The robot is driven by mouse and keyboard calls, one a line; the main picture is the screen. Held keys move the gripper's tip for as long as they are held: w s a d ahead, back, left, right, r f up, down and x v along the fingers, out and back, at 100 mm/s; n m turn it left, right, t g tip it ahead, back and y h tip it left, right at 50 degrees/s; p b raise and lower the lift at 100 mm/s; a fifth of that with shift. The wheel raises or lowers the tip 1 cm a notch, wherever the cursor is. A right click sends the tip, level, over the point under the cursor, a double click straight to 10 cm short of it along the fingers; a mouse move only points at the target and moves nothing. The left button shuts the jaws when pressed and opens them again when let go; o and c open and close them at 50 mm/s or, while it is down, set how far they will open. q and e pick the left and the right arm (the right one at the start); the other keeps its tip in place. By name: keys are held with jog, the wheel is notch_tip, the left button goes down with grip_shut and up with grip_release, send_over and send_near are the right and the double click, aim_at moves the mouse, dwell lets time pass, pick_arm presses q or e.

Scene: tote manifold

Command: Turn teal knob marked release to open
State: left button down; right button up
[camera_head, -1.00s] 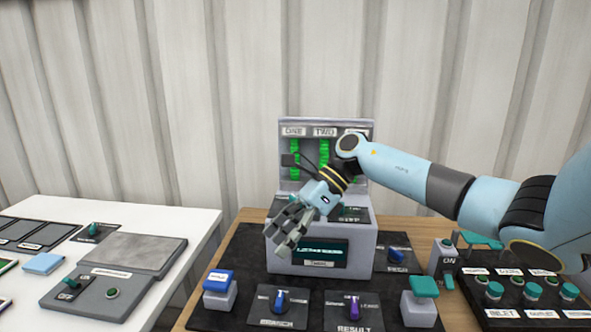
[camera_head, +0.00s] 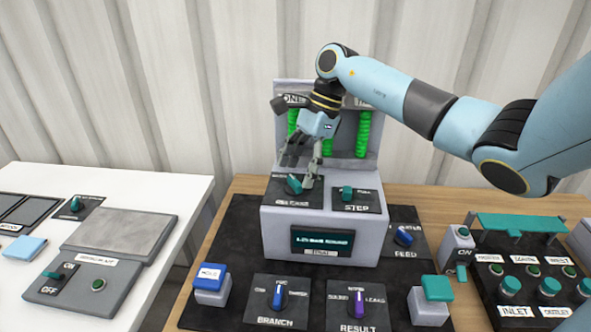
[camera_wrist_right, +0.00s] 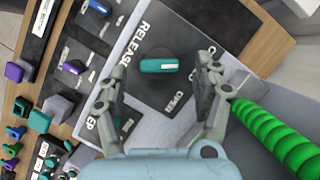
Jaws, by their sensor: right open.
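The teal release knob (camera_head: 294,184) sits on a dark plate on the left of the grey machine's upper ledge. In the right wrist view the knob (camera_wrist_right: 163,65) is a teal bar on a dark round base, between the words RELEASE and OPEN. The bar lies nearer RELEASE than OPEN. My right gripper (camera_head: 300,170) is over this plate, pointing down, and partly hides it. In the wrist view the right gripper's fingers (camera_wrist_right: 162,76) are apart, one on each side of the knob, with gaps visible. My left gripper is not in view.
A teal step knob (camera_head: 347,193) is close on the right. Green coils (camera_head: 363,134) stand behind. A display (camera_head: 322,241) is on the machine's front. Blue and purple knobs, a control block (camera_head: 525,275) and a white table (camera_head: 140,185) surround it.

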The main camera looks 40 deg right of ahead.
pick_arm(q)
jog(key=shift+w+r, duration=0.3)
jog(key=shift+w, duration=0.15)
pick_arm(e)
jog(key=shift+x, duration=1.25)
jog(key=c, duration=1.2)
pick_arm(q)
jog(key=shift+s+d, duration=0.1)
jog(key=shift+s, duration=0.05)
pick_arm(e)
jog(key=shift+s, duration=0.1)
